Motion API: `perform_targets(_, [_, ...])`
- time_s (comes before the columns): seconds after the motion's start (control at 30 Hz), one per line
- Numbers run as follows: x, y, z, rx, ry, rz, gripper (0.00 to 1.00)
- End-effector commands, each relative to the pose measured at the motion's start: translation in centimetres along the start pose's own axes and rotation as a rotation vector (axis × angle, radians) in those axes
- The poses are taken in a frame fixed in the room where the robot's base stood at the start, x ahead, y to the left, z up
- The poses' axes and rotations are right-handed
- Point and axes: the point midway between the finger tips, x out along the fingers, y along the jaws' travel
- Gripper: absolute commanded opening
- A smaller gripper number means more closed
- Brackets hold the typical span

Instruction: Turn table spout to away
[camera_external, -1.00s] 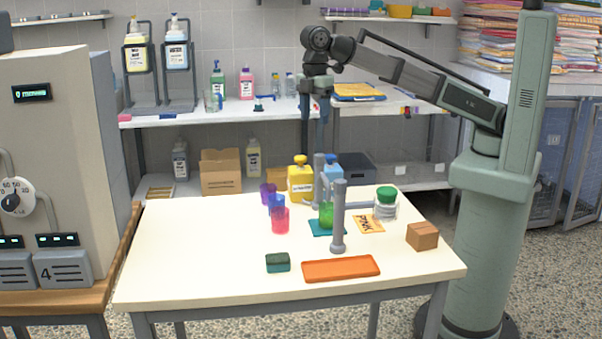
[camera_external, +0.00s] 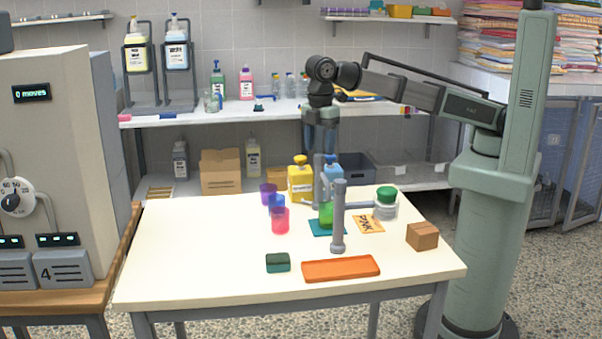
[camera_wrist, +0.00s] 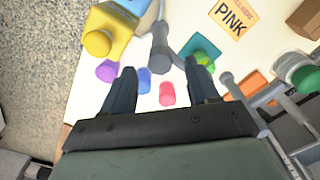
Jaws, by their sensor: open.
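Grey pipe fittings stand on the white table (camera_external: 200,250): a front post (camera_external: 339,218) with a round foot and a rear post (camera_external: 318,180), with a short grey arm (camera_external: 360,205) between and beside them. Which part is the spout, and its exact direction, is hard to tell. In the wrist view a grey post (camera_wrist: 160,48) shows from above with an arm running right. My gripper (camera_wrist: 160,88) is open and empty, above the back of the table, apart from the fittings.
Yellow (camera_external: 300,182) and blue (camera_external: 332,172) bottles stand close to the rear post. Purple, blue and pink cups (camera_external: 280,220) stand left. A green-lidded jar (camera_external: 385,203), PINK card (camera_external: 368,224), box (camera_external: 422,236), orange tray (camera_external: 340,269) and sponge (camera_external: 278,262) lie around. The table's left side is clear.

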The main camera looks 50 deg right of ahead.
Motion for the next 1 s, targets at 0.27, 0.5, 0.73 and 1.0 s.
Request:
perform_targets(0.27, [2.8, 0.0, 0.0, 0.0, -0.001, -0.001, 0.59])
perform_targets(0.5, [3.3, 0.0, 0.0, 0.0, 0.0, 0.0, 0.59])
perform_targets(0.73, [3.3, 0.0, 0.0, 0.0, 0.0, 0.0, 0.54])
perform_targets(1.0, [3.3, 0.0, 0.0, 0.0, 0.0, 0.0, 0.28])
